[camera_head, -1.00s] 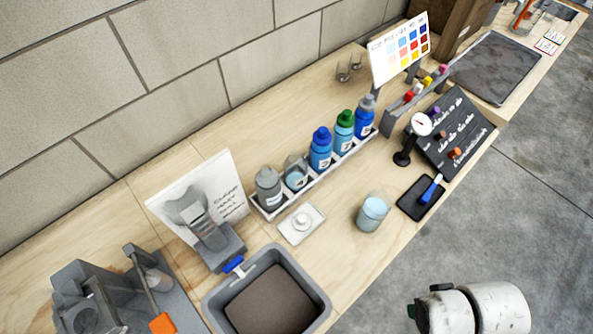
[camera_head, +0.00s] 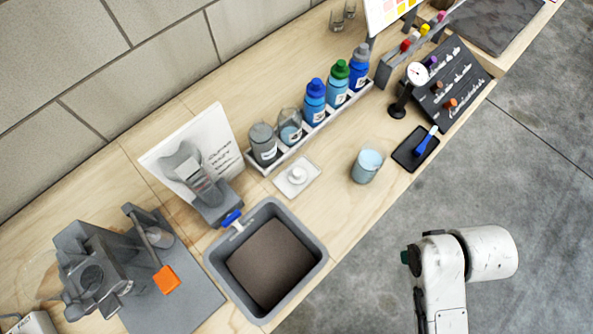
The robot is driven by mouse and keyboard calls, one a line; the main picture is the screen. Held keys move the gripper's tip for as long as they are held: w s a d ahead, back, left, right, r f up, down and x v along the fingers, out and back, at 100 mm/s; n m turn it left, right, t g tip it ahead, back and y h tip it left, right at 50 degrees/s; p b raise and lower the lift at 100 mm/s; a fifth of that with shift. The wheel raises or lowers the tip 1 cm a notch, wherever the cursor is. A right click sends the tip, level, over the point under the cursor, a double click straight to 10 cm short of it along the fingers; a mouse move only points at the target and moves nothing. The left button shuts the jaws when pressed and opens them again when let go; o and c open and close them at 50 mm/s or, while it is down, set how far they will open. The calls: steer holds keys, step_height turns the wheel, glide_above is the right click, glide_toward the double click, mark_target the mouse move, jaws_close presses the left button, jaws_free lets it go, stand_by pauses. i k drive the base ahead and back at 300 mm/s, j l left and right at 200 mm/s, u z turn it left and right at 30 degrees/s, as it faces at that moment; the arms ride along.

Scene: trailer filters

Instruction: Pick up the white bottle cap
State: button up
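A small white round piece, which looks like the white bottle cap (camera_head: 297,174), sits on a flat white square plate (camera_head: 311,183) on the wooden counter. It is in front of the bottle rack and behind the grey basin. My white arm (camera_head: 455,270) shows at the lower right, over the floor and apart from the counter. My gripper is not in view, so I cannot see its fingers or whether it holds anything.
A rack (camera_head: 268,167) of several bottles stands behind the cap. A cup (camera_head: 367,165) of pale blue liquid stands to the right, beside a black tray (camera_head: 403,157). A grey basin (camera_head: 315,267) is in front. A grey dispenser (camera_head: 212,205) stands left.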

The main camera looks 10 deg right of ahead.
mark_target(298, 175)
steer(key=u, duration=0.6)
steer(key=k+l+u, duration=0.1)
steer(key=l+u, duration=0.25)
steer(key=k+l+u, duration=0.1)
steer(key=u, duration=0.3)
steer(key=k+l+u, duration=0.15)
steer(key=u, duration=0.2)
steer(key=i+l, duration=0.1)
steer(key=i, duration=0.2)
